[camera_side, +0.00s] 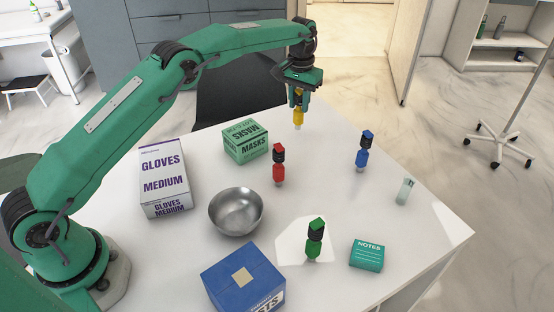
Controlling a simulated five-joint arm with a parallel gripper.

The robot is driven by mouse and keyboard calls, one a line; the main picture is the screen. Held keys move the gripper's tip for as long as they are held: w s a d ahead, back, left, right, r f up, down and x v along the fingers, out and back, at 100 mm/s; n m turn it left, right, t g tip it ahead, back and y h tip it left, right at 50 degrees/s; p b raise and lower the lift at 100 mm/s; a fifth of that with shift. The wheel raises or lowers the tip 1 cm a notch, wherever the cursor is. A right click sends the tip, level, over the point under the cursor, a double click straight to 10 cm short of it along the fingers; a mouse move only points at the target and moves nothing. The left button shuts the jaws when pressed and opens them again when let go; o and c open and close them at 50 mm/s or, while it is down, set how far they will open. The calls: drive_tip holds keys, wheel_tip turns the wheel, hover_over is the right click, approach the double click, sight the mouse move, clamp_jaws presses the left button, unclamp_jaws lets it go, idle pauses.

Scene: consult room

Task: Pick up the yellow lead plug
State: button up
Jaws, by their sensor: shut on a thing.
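The yellow lead plug (298,117) hangs upright below my gripper (298,102) at the far side of the white table. My gripper points down and is shut on the plug's upper part, which the fingers partly hide. The plug's pale lower tip shows beneath the yellow body. I cannot tell for sure from this one view whether the tip touches the table.
A red plug (278,170), a blue plug (362,155) and a green plug (315,243) stand upright. A masks box (245,142), gloves box (163,178), metal bowl (236,212), blue box (243,278), notes box (367,255) and small vial (405,191) share the table.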

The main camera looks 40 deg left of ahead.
drive_tip(key=shift+s+d+r, duration=0.1)
drive_tip(key=shift+d+r, duration=0.1)
drive_tip(key=shift+r, duration=0.2)
drive_tip(key=s+d+r, duration=0.6)
drive_tip(key=d, duration=0.3)
drive_tip(key=shift+s+r, duration=0.3)
drive_tip(key=shift+d, duration=0.1)
